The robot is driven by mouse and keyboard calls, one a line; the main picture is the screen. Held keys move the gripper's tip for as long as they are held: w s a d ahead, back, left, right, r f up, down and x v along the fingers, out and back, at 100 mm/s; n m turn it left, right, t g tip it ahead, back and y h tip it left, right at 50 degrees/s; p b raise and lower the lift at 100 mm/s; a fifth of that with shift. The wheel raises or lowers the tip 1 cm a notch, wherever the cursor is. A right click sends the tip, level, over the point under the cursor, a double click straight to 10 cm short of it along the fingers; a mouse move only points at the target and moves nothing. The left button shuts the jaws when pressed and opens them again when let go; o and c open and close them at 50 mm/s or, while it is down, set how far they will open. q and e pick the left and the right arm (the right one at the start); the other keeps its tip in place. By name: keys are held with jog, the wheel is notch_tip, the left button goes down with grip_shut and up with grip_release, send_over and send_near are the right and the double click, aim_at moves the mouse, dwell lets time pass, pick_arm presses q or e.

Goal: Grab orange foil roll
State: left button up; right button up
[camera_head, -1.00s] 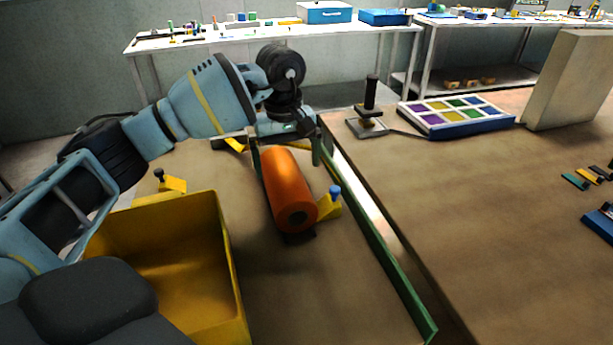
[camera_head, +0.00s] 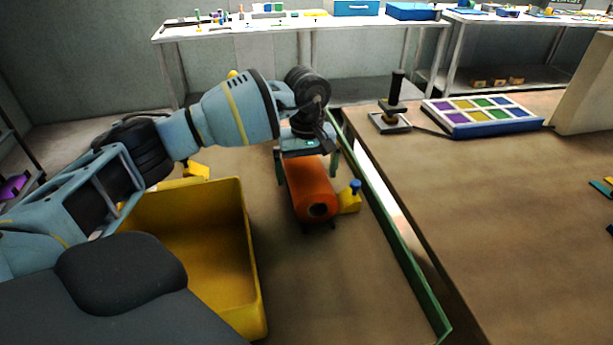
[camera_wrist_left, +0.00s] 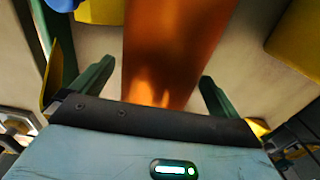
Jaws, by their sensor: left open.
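The orange foil roll (camera_head: 312,190) lies lengthwise on the brown table, its near end with a dark core hole facing me. A yellow bracket with a blue knob (camera_head: 350,198) stands beside its near end on the right. My left gripper (camera_head: 308,165) is open above the roll's far part and hides that part, with one finger on each side. In the left wrist view the orange roll (camera_wrist_left: 175,45) runs between the open green fingers of my left gripper (camera_wrist_left: 156,76). Gaps show between fingers and roll. My right gripper is out of view.
A yellow bin (camera_head: 256,265) stands left of the roll, below my left arm. A green rail (camera_head: 395,235) runs along the right. Beyond it are a black-handled stand (camera_head: 393,110) and a tray of coloured squares (camera_head: 485,118).

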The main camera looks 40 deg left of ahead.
pick_arm(q)
jog(key=shift+f, duration=0.65)
jog(key=shift+c, duration=0.4)
jog(key=shift+r, duration=0.1)
jog(key=c, duration=1.4)
jog(key=shift+r, duration=0.1)
notch_tip(320, 180, up, 10)
jog(key=shift+f, duration=0.1)
